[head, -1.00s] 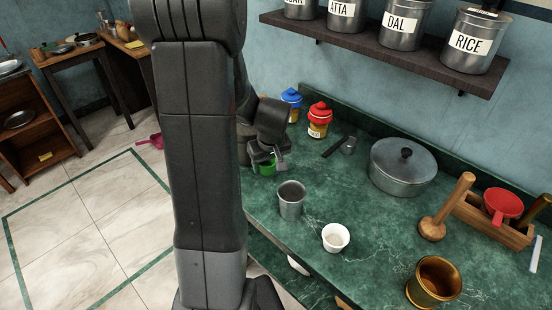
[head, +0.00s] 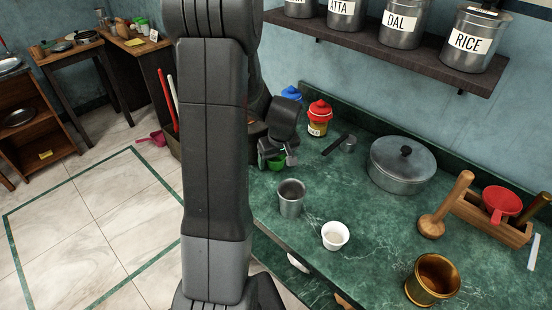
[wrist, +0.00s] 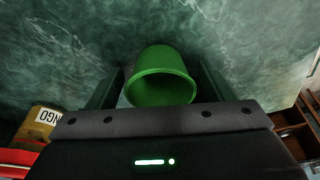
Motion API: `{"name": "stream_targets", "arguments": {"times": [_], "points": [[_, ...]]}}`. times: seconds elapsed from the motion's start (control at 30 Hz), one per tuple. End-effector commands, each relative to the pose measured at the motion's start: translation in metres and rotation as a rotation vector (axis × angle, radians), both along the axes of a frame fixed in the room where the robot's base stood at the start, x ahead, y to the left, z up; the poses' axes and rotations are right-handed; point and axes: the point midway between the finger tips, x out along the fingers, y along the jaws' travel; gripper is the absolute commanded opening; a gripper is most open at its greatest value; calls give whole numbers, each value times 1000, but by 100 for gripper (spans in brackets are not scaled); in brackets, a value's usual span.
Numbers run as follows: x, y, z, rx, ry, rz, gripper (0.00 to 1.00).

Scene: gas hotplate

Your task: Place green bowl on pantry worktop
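The green bowl (head: 276,164) is at the left end of the green marble worktop (head: 380,240), held in my gripper (head: 278,157). In the wrist view the bowl (wrist: 160,78) sits between the two fingers of my gripper (wrist: 160,85), which close on its sides. Marble shows behind it, so it is over the worktop. I cannot tell whether its base touches the surface. My arm hides part of the worktop's left end in the head view.
A steel cup (head: 291,197) and a white cup (head: 335,235) stand in front of the bowl. Red-lidded (head: 318,118) and blue-lidded (head: 292,94) jars stand behind it. A lidded pot (head: 402,165) is farther right. Bare marble lies between the steel cup and the pot.

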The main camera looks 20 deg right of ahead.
Motion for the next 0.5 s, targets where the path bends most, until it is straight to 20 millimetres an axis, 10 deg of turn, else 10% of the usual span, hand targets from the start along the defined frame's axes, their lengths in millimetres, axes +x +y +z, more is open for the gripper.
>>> {"name": "stream_targets", "arguments": {"times": [0.5], "points": [[-7,0,32,-2,-4,-1,75]]}}
